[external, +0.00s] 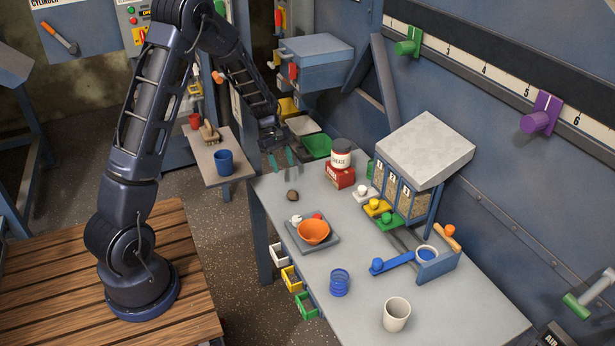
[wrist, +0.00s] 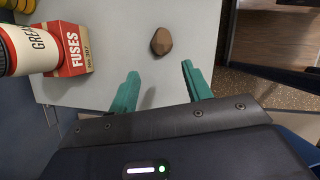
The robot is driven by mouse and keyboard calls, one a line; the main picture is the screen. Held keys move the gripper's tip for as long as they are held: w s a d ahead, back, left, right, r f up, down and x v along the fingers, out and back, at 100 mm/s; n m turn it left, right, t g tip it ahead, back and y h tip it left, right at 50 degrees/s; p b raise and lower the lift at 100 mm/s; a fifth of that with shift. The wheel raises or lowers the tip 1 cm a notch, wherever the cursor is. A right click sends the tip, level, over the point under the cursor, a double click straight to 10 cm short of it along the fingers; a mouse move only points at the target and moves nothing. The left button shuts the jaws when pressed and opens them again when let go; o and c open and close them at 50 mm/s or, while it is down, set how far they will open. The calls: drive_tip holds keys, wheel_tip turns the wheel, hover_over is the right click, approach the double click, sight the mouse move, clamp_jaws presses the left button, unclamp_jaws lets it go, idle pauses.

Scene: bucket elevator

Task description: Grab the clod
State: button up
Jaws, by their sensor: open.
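The clod (external: 292,195) is a small brown lump on the grey table, near its far left corner. In the wrist view the clod (wrist: 161,41) lies on the bare tabletop, beyond the fingertips and roughly between their lines. My gripper (external: 281,160) has teal fingers and hangs above the table's far end, behind the clod in the external view. In the wrist view my gripper (wrist: 158,82) is open and empty, with both fingers apart from the clod.
A red fuses box (external: 340,176) with a grease can (external: 341,153) on it stands right of the clod. An orange bowl (external: 313,232) sits on a grey plate (external: 328,243) nearer the camera. The tabletop around the clod is clear. The table edge (wrist: 219,40) is close by.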

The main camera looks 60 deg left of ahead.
sight(293, 195)
drive_tip(key=shift+x, duration=5.45)
drive_tip(key=shift+s, duration=0.15)
drive_tip(key=c, duration=0.8)
drive_tip(key=shift+o, duration=0.2)
